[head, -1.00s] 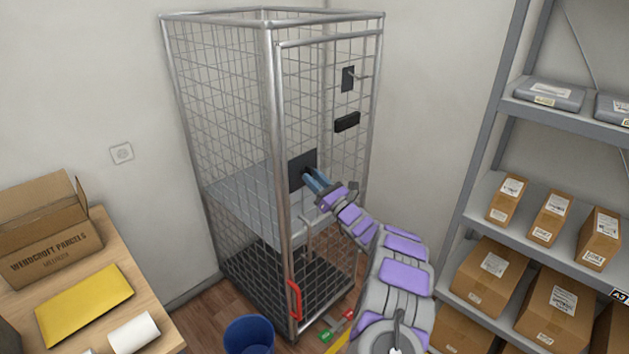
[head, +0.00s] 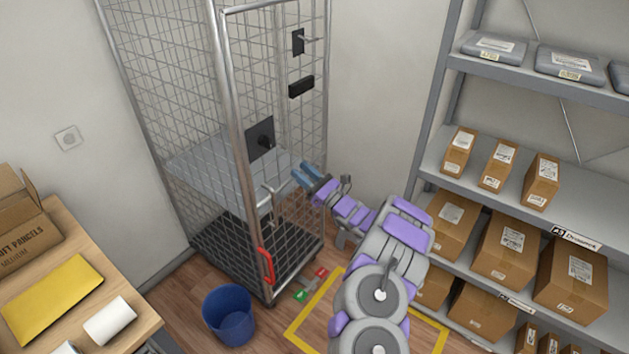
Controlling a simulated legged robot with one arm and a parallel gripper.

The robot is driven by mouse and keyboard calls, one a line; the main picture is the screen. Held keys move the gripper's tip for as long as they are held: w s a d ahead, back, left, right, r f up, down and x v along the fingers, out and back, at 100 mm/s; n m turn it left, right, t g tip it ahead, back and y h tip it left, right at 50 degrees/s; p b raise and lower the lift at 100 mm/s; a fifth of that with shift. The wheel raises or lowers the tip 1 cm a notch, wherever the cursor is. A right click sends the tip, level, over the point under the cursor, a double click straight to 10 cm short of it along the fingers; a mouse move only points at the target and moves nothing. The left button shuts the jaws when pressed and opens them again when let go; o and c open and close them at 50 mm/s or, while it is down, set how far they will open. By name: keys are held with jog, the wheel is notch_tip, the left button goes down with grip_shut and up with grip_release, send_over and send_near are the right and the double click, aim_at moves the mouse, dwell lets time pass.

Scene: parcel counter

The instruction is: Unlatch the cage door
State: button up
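The tall wire-mesh cage (head: 236,110) stands in the corner, and its door side faces my arm. On that side are a black plate with a dark knob (head: 262,138), a smaller black plate with a metal lever (head: 299,41) and a black box (head: 301,86). Lower down are a metal T-shaped handle (head: 268,197) and a red handle (head: 266,266) near the bottom corner. The door looks closed. My gripper (head: 304,174) has blue fingers that look apart with nothing between them. It is right of and below the knob plate, clear of it.
A blue bin (head: 229,314) stands before the cage. A red and green floor marker (head: 311,285) and yellow floor tape (head: 300,325) lie near it. A parcel shelf (head: 460,196) is at right. A wooden table (head: 125,290) with a yellow envelope is at left.

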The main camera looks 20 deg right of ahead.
jog(key=v, duration=0.4)
jog(key=shift+s+d+f+p, duration=0.2)
jog(key=shift+s+p, duration=0.1)
